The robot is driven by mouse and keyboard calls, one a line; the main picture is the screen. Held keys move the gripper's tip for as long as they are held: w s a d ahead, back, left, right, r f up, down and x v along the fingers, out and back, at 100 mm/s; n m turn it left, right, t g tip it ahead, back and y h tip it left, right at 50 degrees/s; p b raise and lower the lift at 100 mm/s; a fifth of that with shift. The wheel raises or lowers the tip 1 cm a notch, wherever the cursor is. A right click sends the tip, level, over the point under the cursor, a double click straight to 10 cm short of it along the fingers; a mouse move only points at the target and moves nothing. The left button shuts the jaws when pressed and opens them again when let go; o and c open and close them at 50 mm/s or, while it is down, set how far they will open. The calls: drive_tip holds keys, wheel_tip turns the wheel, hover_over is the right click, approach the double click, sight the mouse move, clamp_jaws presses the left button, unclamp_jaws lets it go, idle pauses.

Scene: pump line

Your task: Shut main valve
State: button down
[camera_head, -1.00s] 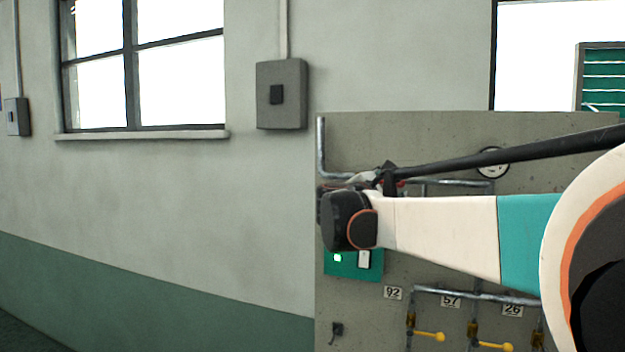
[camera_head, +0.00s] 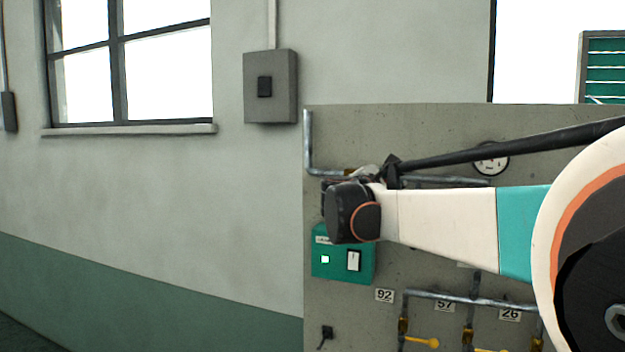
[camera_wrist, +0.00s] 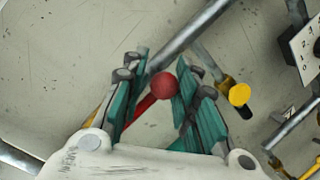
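In the wrist view, a red ball knob (camera_wrist: 163,86) on a red lever (camera_wrist: 143,107) shows between the fingers of my gripper (camera_wrist: 161,78). I take this to be the main valve's handle. The teal fingers stand apart on either side of the knob. The right finger is very close to it, and I cannot tell whether it touches. The lever runs down-left from the knob, partly hidden by the left finger. In the head view, my arm hides the gripper's fingers and the red lever.
A concrete panel (camera_head: 430,125) carries grey pipes, a gauge (camera_head: 491,159) and a green switch box (camera_head: 341,262). Yellow-handled valves (camera_head: 421,342) sit low under number tags. A yellow knob (camera_wrist: 239,95) is just right of my gripper. A pipe (camera_wrist: 183,42) runs diagonally beyond the fingers.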

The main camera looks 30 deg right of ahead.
drive_tip(key=shift+f, duration=0.15)
idle(0.3)
drive_tip(key=shift+f+m+y+b, duration=0.3)
drive_tip(key=shift+f+m+b, duration=0.2)
drive_tip(key=shift+f+m, duration=0.4)
drive_tip(key=w+a+f+m+t+y+b, duration=0.2)
drive_tip(key=w+a+f+m+y+b, duration=0.2)
drive_tip(key=m, duration=0.8)
drive_tip(key=shift+w+a+f+m+y, duration=0.35)
drive_tip(key=shift+w+a+f, duration=0.9)
drive_tip(key=shift+w+f, duration=0.75)
